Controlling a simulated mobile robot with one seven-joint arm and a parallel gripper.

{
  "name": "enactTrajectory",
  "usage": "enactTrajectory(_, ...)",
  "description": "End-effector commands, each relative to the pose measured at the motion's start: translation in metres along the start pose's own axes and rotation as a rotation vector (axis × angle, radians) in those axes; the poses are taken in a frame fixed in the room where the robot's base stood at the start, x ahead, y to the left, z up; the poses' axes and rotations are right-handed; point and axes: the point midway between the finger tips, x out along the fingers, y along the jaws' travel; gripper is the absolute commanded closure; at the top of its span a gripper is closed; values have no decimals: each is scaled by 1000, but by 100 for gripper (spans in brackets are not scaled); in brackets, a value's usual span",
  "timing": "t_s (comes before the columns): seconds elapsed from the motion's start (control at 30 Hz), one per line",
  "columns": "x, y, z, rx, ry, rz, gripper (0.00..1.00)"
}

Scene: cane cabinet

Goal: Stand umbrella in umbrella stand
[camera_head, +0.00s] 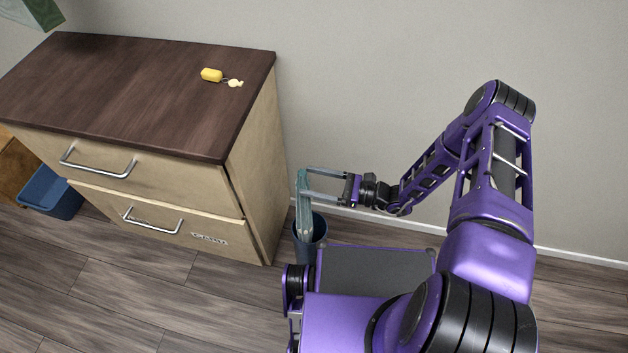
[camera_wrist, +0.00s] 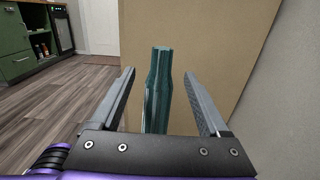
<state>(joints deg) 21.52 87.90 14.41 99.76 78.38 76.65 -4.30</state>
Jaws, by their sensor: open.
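The umbrella (camera_head: 303,208) is a teal, closed, slim shape standing nearly upright, its lower end inside the dark blue-grey umbrella stand (camera_head: 311,247) on the floor. The stand is beside the right side of the cabinet. My gripper (camera_head: 305,182) is at the umbrella's upper part. In the wrist view the umbrella (camera_wrist: 158,90) stands between the two spread fingers of my gripper (camera_wrist: 166,85), with gaps on both sides. The gripper is open. The umbrella's lower end is hidden in the stand.
A cabinet with a dark wood top (camera_head: 140,90) stands left of the stand. A yellow keychain-like item (camera_head: 211,75) lies on it. A blue bin (camera_head: 50,192) is at the far left. The wall is close behind. Floor is clear in front of the cabinet.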

Motion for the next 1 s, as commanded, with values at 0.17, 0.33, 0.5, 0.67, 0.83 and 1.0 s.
enactTrajectory(0.17,-12,-1,0,-1,0,-2,21)
enactTrajectory(0.33,-47,-2,0,-1,1,-5,21)
enactTrajectory(0.5,-90,-1,0,-1,0,-5,21)
enactTrajectory(0.67,-128,-1,0,-2,0,-5,21)
enactTrajectory(0.83,-157,-1,0,-2,0,-2,21)
enactTrajectory(1.0,-171,0,0,0,-2,0,21)
